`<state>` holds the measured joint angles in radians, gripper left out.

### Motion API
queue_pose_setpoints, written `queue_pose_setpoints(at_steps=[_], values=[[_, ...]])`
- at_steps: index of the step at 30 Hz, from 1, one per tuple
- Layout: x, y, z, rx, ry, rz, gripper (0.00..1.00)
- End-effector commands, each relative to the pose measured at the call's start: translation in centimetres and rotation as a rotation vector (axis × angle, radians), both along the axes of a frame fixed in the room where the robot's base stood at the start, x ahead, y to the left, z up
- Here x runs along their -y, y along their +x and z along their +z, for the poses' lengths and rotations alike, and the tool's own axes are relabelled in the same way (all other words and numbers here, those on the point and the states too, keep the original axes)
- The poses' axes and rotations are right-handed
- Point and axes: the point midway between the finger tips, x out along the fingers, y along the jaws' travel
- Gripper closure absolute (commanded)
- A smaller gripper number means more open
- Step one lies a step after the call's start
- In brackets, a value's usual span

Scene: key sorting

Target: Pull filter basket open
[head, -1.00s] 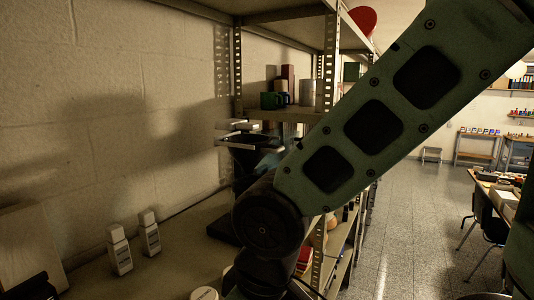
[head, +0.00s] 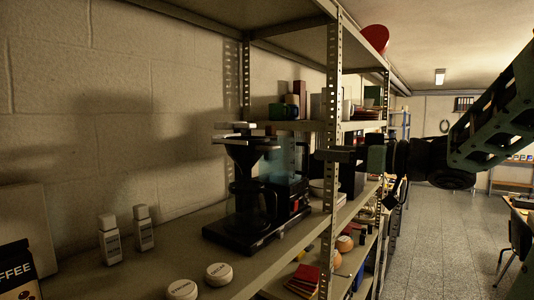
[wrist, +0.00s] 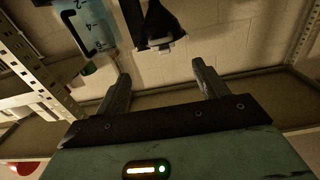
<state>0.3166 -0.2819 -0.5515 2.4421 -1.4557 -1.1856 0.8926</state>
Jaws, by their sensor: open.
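The coffee machine (head: 238,234) stands on the shelf, with a glass carafe (head: 248,200) on its base. Its black filter basket (head: 247,152) sits above the carafe, under a light lid. In the wrist view the basket (wrist: 157,28) is a dark tapering shape with a light-edged tab, near the top centre, beyond my fingertips. The bluish clear water tank (head: 284,160) stands to its right; it also shows in the wrist view (wrist: 92,22). My gripper (head: 322,154) is open and empty, right of the machine and apart from the basket, pointing left. Whether the basket is swung out is unclear.
A perforated shelf post (head: 331,220) stands close to my gripper. An upper shelf (head: 300,126) with mugs is above the machine. Two white bottles (head: 144,229), round lidded containers (head: 219,273) and a coffee bag (head: 17,272) are on the left.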

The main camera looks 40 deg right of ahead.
Motion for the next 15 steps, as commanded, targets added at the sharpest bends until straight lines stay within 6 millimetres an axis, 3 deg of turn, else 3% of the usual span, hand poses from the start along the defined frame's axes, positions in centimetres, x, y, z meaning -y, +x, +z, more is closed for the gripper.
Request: queue_pose_setpoints(at_steps=[5,15], values=[[-0.9,2.1,-0.1,-0.001,-0.003,0.007,0.28],[-3.4,8.8,-0.3,-0.001,-0.004,0.007,0.28]])
